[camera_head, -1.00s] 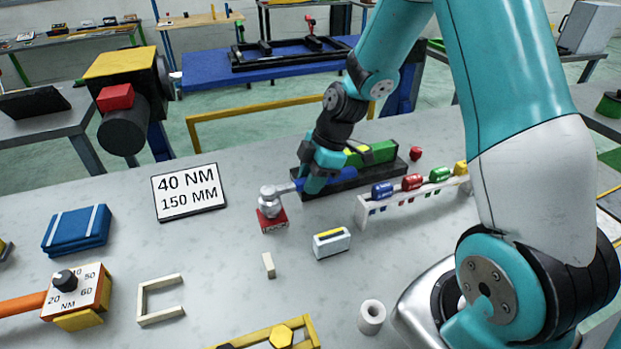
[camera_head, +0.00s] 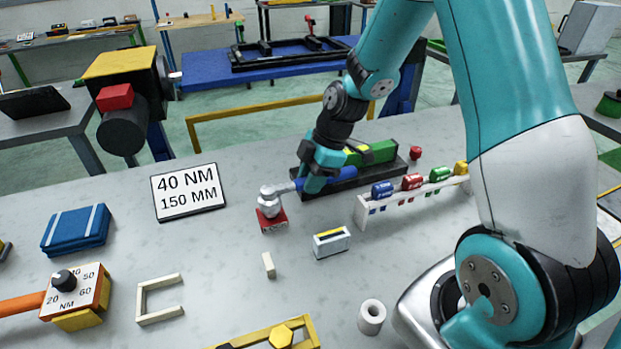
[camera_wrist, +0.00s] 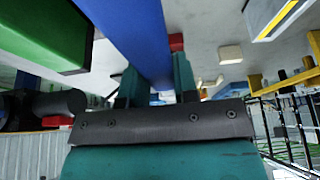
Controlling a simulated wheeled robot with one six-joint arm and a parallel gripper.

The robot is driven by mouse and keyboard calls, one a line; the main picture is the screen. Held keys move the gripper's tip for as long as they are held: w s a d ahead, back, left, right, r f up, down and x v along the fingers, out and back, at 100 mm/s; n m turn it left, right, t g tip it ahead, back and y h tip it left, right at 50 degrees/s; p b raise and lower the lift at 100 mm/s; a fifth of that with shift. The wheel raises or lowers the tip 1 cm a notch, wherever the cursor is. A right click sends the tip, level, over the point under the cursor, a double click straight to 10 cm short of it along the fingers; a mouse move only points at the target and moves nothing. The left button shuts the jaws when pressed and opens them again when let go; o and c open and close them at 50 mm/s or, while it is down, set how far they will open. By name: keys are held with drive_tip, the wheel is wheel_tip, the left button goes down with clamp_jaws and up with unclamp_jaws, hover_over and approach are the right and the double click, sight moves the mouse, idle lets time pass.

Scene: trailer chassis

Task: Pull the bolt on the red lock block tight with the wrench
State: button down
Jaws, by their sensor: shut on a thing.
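The red lock block (camera_head: 271,220) stands on the grey table left of my gripper, with a grey wrench head (camera_head: 270,198) over its top. The bolt itself is hidden under that head. The wrench's blue handle (camera_head: 340,176) runs right from the head, past my gripper (camera_head: 312,184), which is shut around it. In the wrist view the blue handle (camera_wrist: 135,35) passes at my fingers (camera_wrist: 158,90), and a small red part that looks like the block (camera_wrist: 176,42) shows beyond it.
A black tray (camera_head: 395,168) with a green box (camera_head: 376,152) lies close behind the handle. A white rack (camera_head: 415,197) with coloured sockets stands to the right. A small white block (camera_head: 331,242) is in front. A sign (camera_head: 188,192) reads 40 NM, 150 MM.

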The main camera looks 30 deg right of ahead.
drive_tip(key=shift+f+b, duration=0.65)
drive_tip(key=shift+f, duration=0.1)
idle(0.8)
drive_tip(key=c, duration=1.6)
unclamp_jaws()
clamp_jaws()
drive_tip(key=shift+s+a+m+t, duration=0.2)
drive_tip(key=shift+s+m+t, duration=0.2)
drive_tip(key=shift+s+m, duration=0.4)
